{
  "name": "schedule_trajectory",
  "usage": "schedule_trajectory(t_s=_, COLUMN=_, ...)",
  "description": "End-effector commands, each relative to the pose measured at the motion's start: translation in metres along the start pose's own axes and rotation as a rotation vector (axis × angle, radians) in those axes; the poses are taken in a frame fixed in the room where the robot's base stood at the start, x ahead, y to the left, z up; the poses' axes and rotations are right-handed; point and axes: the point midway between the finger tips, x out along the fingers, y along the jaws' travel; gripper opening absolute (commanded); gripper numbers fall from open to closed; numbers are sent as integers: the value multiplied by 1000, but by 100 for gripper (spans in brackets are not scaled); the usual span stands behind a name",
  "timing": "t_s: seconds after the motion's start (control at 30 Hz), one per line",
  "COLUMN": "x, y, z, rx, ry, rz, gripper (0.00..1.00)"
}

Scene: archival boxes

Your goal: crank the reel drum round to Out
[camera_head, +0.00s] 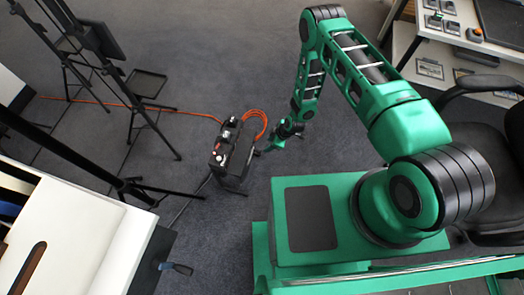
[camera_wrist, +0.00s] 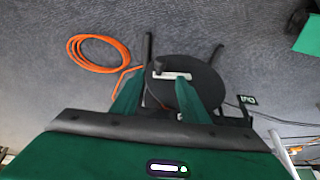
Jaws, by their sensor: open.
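The reel drum (camera_wrist: 203,73) is a dark disc on a stand in the wrist view. A pale crank arm (camera_wrist: 178,76) lies across it, with a dark upright knob (camera_wrist: 158,66) at its left end. My gripper (camera_wrist: 159,82) is open, and its two green fingers point at the drum. The knob shows between the fingertips; I cannot tell whether they touch it. A small label (camera_wrist: 247,99) shows right of the drum, too small to read surely. In the head view my gripper (camera_head: 277,139) is just right of the black reel unit (camera_head: 232,150); the drum face is hidden.
A coiled orange cable (camera_head: 257,120) lies on the carpet by the reel unit and runs off left. Black tripod stands (camera_head: 130,120) are at the left, a white table (camera_head: 75,225) at lower left. A black chair (camera_head: 475,165) stands right. Carpet around the unit is mostly clear.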

Motion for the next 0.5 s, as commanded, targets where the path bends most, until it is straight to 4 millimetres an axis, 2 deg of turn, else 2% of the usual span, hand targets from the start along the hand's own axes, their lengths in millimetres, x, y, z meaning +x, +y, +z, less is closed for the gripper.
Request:
schedule_trajectory(t_s=0.17, x=16, y=-2, z=1, rx=-3, ry=2, rz=-1, gripper=41)
schedule_trajectory(t_s=0.5, x=74, y=-2, z=1, rx=-2, ry=2, rz=0, gripper=41)
